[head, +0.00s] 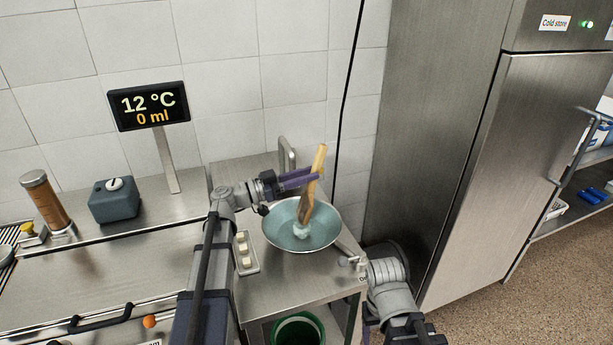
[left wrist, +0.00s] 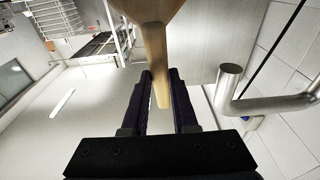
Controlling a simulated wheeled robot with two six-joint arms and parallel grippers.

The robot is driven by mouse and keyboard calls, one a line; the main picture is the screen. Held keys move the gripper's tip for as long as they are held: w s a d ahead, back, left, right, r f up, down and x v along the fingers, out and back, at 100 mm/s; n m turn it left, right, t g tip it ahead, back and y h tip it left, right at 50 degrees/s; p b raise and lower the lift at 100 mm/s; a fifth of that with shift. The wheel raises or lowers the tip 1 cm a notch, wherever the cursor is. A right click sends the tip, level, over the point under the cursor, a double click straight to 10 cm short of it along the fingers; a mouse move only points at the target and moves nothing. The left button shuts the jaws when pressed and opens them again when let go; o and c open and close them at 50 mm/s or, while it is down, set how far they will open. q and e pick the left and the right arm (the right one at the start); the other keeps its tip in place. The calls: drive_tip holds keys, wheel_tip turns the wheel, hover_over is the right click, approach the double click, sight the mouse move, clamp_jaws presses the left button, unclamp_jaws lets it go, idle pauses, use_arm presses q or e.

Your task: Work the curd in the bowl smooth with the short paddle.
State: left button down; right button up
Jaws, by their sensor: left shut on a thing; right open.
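The metal bowl (head: 327,240) stands on the steel counter, near its right end. A small white lump of curd (head: 298,231) lies low in the bowl. The short wooden paddle (head: 318,165) leans in the bowl, its handle up and its darker lower end touching or very near the curd. My left gripper (head: 300,179) is shut on the paddle above the bowl. The left wrist view shows the pale paddle (left wrist: 158,55) between the two dark fingers (left wrist: 160,85). My right gripper (head: 371,318) is open, low and right of the bowl, only partly visible.
A small tray with pale blocks (head: 246,264) sits left of the bowl. A bent metal pipe (head: 287,153) rises behind it and shows in the left wrist view (left wrist: 265,102). A display (head: 149,105) reads 12 °C and 0 ml. A tall steel cabinet (head: 435,120) stands right.

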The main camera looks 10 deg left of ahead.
use_arm(q)
drive_tip(key=shift+s, duration=0.1)
drive_tip(key=shift+s+d+r, duration=0.1)
drive_tip(key=shift+s+d, duration=0.45)
drive_tip(key=shift+s, duration=0.15)
drive_tip(key=shift+w+a, duration=0.15)
drive_tip(key=shift+w, duration=0.05)
drive_tip(key=shift+w+a, duration=0.4)
drive_tip(key=shift+w, duration=0.25)
drive_tip(key=shift+s, duration=0.15)
drive_tip(key=shift+s+d, duration=0.55)
drive_tip(key=shift+s, duration=0.2)
drive_tip(key=shift+w+a, duration=0.1)
drive_tip(key=shift+w, duration=0.05)
drive_tip(key=shift+w+a, duration=0.45)
drive_tip(key=shift+w, duration=0.3)
drive_tip(key=shift+s, duration=0.1)
